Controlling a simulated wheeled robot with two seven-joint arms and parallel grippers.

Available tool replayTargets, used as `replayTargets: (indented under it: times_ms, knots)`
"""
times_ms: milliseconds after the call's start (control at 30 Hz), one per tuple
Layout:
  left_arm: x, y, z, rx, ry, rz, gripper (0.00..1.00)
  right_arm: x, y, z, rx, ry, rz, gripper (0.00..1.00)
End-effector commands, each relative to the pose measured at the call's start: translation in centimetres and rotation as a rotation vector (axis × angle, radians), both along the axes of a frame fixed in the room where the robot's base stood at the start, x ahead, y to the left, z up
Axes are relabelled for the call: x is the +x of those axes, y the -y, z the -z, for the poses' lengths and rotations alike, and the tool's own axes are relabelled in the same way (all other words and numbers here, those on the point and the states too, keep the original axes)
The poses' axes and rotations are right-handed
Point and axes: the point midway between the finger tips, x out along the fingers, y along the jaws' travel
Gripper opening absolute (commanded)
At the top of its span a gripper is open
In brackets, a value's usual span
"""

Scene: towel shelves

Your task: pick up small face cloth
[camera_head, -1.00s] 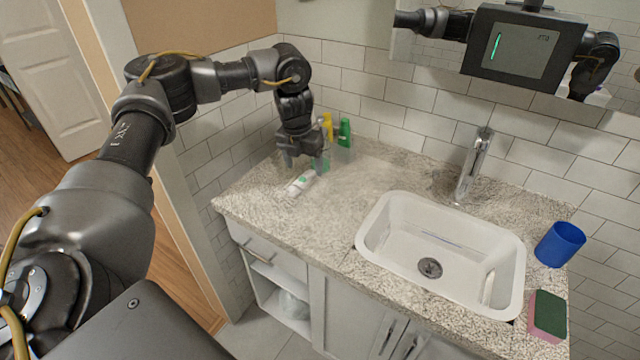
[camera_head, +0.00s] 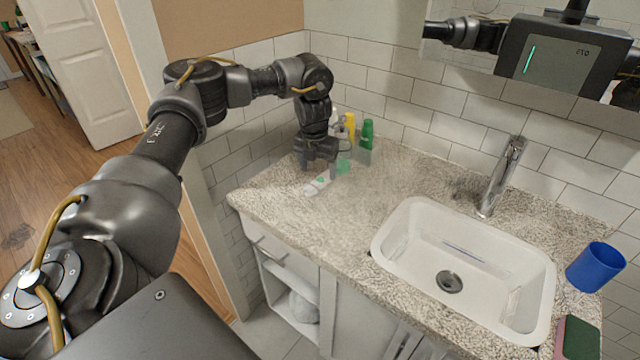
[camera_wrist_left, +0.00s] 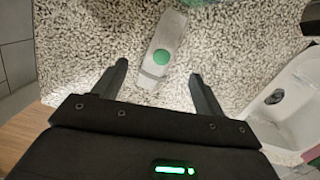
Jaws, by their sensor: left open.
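No face cloth can be made out for certain. A white rounded item (camera_head: 303,306), which could be a rolled cloth, lies in the open shelf under the counter; it is too small to tell. My left gripper (camera_head: 319,172) is over the counter's back left corner, open and empty. In the left wrist view, the tube (camera_wrist_left: 163,50) lies ahead of and partly between the spread fingers (camera_wrist_left: 158,74). My right gripper is not in view.
Several bottles, including a green one (camera_head: 366,140), stand beside the left gripper against the tiled wall. The sink (camera_head: 400,215), faucet (camera_head: 500,180), blue cup (camera_head: 595,267) and sponge (camera_head: 577,338) are to the right. The granite counter (camera_head: 340,225) is clear between tube and sink.

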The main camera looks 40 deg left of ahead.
Motion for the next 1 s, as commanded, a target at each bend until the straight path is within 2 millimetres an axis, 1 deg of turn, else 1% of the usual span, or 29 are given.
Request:
replayTargets:
  times_ms: [133, 200, 300, 433, 600, 933, 967, 1000]
  knots:
    - [0.6, -0.1, 2.0, 0.002, -0.005, -0.001, 0.71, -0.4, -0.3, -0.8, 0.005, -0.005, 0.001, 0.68]
    - [0.8, -0.1, 3.1, 0.002, -0.005, -0.001, 0.71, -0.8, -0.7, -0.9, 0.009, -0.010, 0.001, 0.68]
    - [0.9, -0.2, 4.1, 0.001, -0.003, -0.002, 0.71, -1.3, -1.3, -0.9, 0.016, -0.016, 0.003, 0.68]
    - [1.0, -0.2, 4.7, 0.001, -0.002, -0.002, 0.71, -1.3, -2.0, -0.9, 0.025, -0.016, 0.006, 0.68]
    - [1.0, -0.2, 4.7, 0.000, -0.002, -0.001, 0.71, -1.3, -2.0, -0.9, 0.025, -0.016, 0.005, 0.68]
    - [1.0, -0.2, 4.7, 0.000, -0.002, -0.001, 0.28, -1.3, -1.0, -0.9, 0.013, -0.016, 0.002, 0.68]
    - [1.0, -0.2, 4.7, 0.000, -0.002, -0.001, 0.25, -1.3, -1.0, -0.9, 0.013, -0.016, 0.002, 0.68]
    - [1.0, -0.2, 4.6, 0.000, -0.002, -0.001, 0.25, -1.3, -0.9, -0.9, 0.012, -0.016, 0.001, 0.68]
